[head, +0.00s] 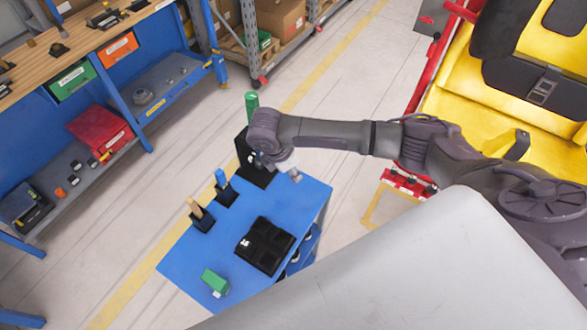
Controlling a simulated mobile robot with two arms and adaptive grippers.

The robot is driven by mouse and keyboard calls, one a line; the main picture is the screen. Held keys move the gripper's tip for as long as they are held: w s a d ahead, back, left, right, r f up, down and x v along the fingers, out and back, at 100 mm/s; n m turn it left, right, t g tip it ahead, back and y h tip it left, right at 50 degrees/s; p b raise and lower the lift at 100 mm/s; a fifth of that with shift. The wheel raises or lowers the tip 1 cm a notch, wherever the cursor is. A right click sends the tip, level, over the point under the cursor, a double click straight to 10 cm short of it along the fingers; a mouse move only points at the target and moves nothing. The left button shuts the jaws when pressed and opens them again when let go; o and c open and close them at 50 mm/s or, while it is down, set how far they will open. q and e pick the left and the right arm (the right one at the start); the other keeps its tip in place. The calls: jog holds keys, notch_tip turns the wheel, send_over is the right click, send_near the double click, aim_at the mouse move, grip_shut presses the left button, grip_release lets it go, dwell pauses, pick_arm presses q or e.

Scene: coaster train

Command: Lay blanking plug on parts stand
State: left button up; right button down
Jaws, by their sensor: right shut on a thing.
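My right gripper (289,169) hangs over the back right part of the blue-topped stand (298,207), apparently the parts stand. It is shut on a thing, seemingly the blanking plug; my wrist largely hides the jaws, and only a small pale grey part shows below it. I cannot tell whether the held thing touches the stand top. A tall black block (247,167) stands close to the left of the gripper. My left gripper is out of view.
On the stand are a black compartment tray (265,246), a green block (215,280), and black holders with a tan handle (195,208) and a blue handle (220,178). A workbench (105,35) is at left, a yellow seat unit at right.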

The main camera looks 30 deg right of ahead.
notch_tip(320, 180, down, 2)
jog(key=shift+w+f+b, duration=0.1)
jog(key=shift+f+b, duration=0.15)
jog(key=shift+b, duration=0.6)
jog(key=shift+f, duration=0.4)
notch_tip(320, 180, down, 2)
jog(key=shift+f+b, duration=0.25)
jog(key=shift+b, duration=0.6)
jog(key=shift+f, duration=0.35)
jog(key=shift+f+b, duration=0.4)
jog(key=shift+f, duration=0.55)
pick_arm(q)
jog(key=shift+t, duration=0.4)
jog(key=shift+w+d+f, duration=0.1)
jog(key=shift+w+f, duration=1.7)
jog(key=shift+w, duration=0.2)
pick_arm(e)
jog(key=shift+f, duration=0.35)
pick_arm(q)
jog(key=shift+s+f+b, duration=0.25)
jog(key=shift+b, duration=0.05)
pick_arm(e)
jog(key=shift+f, duration=0.4)
jog(key=c, duration=0.9)
grip_release()
jog(key=shift+o, duration=0.2)
